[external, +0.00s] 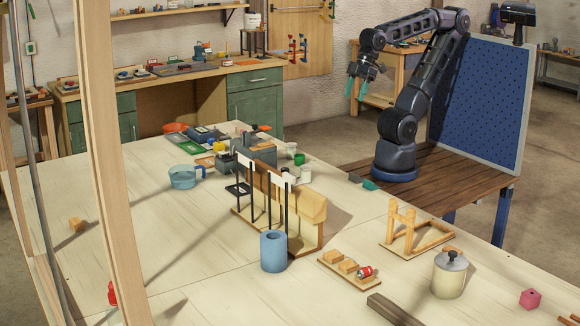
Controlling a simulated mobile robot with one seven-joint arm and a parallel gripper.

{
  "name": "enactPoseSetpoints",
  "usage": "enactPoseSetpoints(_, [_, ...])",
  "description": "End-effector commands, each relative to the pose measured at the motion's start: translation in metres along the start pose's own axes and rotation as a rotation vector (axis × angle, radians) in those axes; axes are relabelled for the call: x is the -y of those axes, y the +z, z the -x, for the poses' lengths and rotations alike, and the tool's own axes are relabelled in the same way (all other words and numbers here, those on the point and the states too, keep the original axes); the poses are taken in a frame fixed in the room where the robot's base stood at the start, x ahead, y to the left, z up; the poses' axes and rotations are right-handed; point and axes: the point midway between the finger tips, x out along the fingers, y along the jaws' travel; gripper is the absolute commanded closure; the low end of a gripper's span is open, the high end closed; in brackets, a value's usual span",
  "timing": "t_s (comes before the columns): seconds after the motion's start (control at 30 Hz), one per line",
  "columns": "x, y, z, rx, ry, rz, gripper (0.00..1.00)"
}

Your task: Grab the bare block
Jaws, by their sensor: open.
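My gripper (355,88) hangs open and empty from my arm, high at the upper middle, with its teal fingertips pointing down. It is well away from every block. A plain wooden block (76,225) lies alone on the left part of the pale table. Two more plain wooden blocks (348,266) sit on a small wooden board (338,279) at the front, beside a red-and-white piece (365,272). A pink block (530,298) stands at the front right. Which of these is the bare block I cannot tell.
A rack (312,233) with a long wooden piece and black-handled tools stands mid-table, with a blue cup (273,252) before it. A wooden frame (410,238), lidded pot (448,279) and dark bar (395,310) lie right. A post (108,150) crosses the left view. The left tabletop is mostly clear.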

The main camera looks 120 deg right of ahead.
Motion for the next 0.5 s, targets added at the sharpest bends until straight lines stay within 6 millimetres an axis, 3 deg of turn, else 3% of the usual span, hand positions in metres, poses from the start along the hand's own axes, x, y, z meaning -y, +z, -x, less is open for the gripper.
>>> enactPoseSetpoints(0.27, [0.002, -0.004, 0.000, 0.003, -0.003, 0.012, 0.42])
enactPoseSetpoints(0.5, [0.028, -0.045, -0.004, 0.039, -0.028, 0.146, 0.42])
